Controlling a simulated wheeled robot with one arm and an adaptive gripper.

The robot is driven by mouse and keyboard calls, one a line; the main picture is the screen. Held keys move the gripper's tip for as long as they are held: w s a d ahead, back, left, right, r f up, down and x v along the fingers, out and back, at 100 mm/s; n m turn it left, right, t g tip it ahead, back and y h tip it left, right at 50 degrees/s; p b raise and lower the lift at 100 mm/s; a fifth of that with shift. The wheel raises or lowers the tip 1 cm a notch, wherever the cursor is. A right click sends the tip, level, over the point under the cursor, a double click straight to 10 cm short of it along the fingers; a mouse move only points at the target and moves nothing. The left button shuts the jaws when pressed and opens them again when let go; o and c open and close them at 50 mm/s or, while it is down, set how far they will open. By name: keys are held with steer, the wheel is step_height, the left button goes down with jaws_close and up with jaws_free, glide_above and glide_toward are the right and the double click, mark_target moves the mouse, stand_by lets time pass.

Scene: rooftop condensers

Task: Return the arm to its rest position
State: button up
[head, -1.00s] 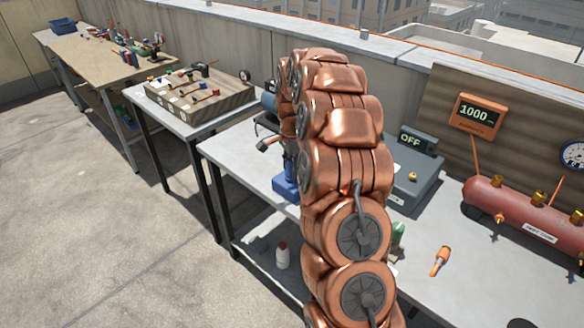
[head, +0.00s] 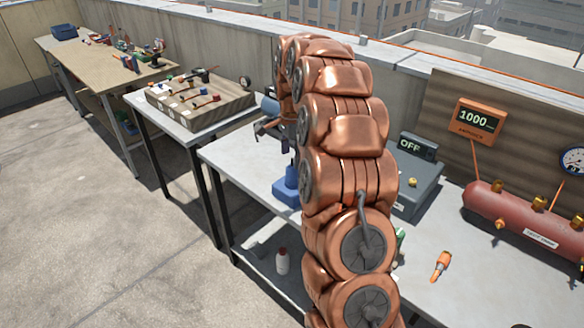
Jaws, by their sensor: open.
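My copper-coloured arm (head: 345,180) stands tall in the middle of the head view. Its upper links bend over and away at the top. My gripper (head: 268,130) shows only in part, as dark pieces just left of the arm, above the middle grey bench (head: 232,152). It is open and I see nothing held in it. The arm hides much of it. A blue device (head: 287,188) stands on the bench just below, partly behind the arm.
A grey box reading OFF (head: 420,180) and a red tank (head: 520,215) stand right of the arm. An orange-handled tool (head: 440,265) lies on the bench. A wooden block with valves (head: 205,100) sits on the left table. A white bottle (head: 282,262) stands below. The left floor is clear.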

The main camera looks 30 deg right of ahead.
steer(key=shift+r, duration=2.5)
steer(key=s+a+r+n, duration=0.3)
steer(key=s+a+n, duration=0.7)
steer(key=s+a, duration=0.6)
steer(key=s+a+f+n, duration=0.1)
steer(key=s+a+n, duration=0.1)
steer(key=s, duration=0.5)
steer(key=s+a+f+n+g, duration=0.1)
steer(key=s+a+f+n, duration=0.1)
steer(key=s, duration=0.5)
steer(key=s+a+f+n, duration=0.2)
steer(key=s+a+n, duration=0.2)
steer(key=s, duration=0.4)
steer(key=shift+n+g, duration=0.4)
steer(key=shift+n, duration=0.1)
steer(key=shift+c, duration=0.4)
